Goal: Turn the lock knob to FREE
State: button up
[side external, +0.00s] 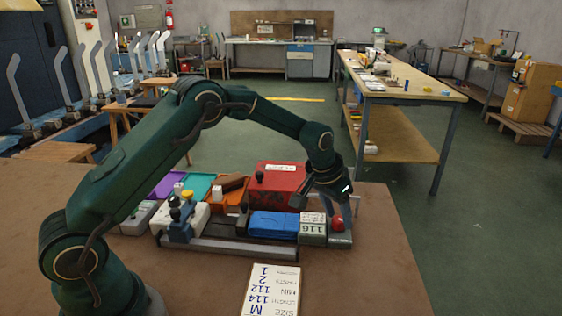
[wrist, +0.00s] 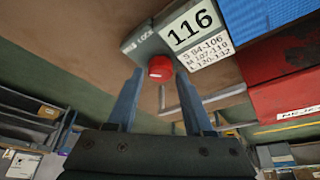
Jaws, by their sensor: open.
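The lock knob is a red round cap (side external: 338,224) at the right end of the row on the bench. In the wrist view the knob (wrist: 160,69) sits by a grey block marked LOCK (wrist: 143,38). My gripper (side external: 328,197) is above the knob in the side view, pointing down. In the wrist view its two blue-grey fingers (wrist: 157,78) are apart, with the knob appearing between their tips. Nothing is held. I cannot tell whether a finger touches the knob. No FREE mark is readable.
A white size plate reading 116 (wrist: 196,33) is beside the lock. A blue folded cloth (side external: 273,224) and a red box (side external: 279,181) stand to the left. A white size card (side external: 272,289) lies in front. The brown bench (side external: 378,270) is clear to the right.

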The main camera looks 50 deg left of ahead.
jog(key=shift+v, duration=2.15)
jog(key=shift+r, duration=0.15)
jog(key=s+r+t, duration=0.3)
jog(key=s+r, duration=0.6)
jog(key=r, duration=0.6)
jog(key=s+f+g, duration=0.1)
jog(key=s+f, duration=0.2)
jog(key=s, duration=0.6)
jog(key=s+f+g, duration=0.1)
jog(key=s+f, duration=0.2)
jog(key=s, duration=0.5)
jog(key=shift+s+d+f, duration=0.25)
jog(key=shift+s+f, duration=0.1)
jog(key=shift+f, duration=0.05)
